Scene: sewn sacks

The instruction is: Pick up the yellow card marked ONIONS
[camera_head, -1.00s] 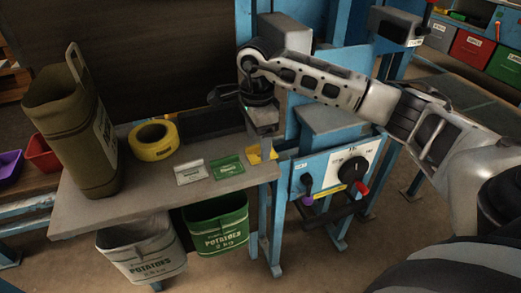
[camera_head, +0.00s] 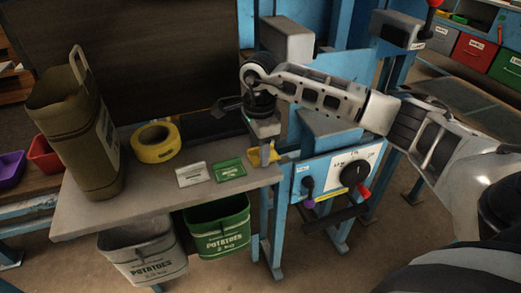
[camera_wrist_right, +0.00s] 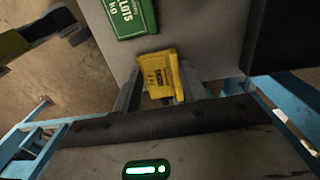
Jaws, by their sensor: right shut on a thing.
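The yellow card (camera_head: 262,158) is at the right end of the grey table, beside the green card (camera_head: 229,170). In the right wrist view the yellow card (camera_wrist_right: 160,75) lies between the two fingers; its print is too small to read. My right gripper (camera_head: 262,151) points down at the table's right end and is shut on the yellow card. It also shows in the right wrist view (camera_wrist_right: 157,97), with a finger on each side of the card. I cannot tell whether the card is clear of the table. My left gripper is not in view.
A white card (camera_head: 192,175), a yellow tape roll (camera_head: 155,143) and a tall olive sack (camera_head: 83,135) stand on the table (camera_head: 130,207). White (camera_head: 143,255) and green (camera_head: 220,228) potato sacks hang below. A blue machine with knobs (camera_head: 340,172) stands to the right.

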